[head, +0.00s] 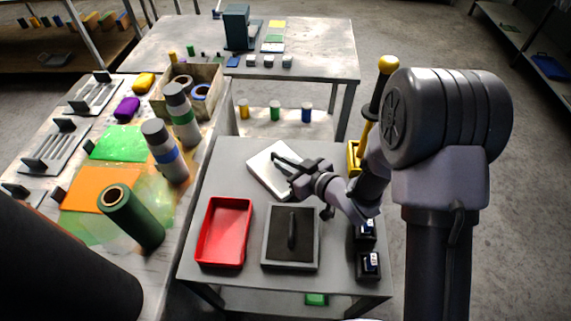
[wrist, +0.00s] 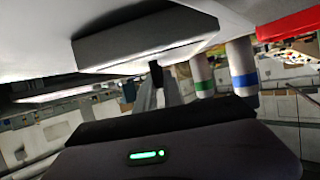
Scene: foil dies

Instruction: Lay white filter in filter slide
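My gripper (head: 281,164) is low over a white flat pad (head: 262,181) on the grey front table. In the head view its two dark fingers look apart, with nothing seen between them. In the wrist view its dark body with a green light fills the bottom, below a thick grey bar. A small white square (head: 270,47) lies on the far table in line with a green square (head: 273,38) and a yellow one (head: 276,24). I cannot tell for sure which thing is the white filter or the filter slide.
A red tray (head: 201,246) and a grey-framed dark tray (head: 267,254) stand on the front table. Bottles (head: 165,150), a green roll (head: 130,217) and a box (head: 213,105) crowd the left table. A dark teal device (head: 236,27) stands on the far table.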

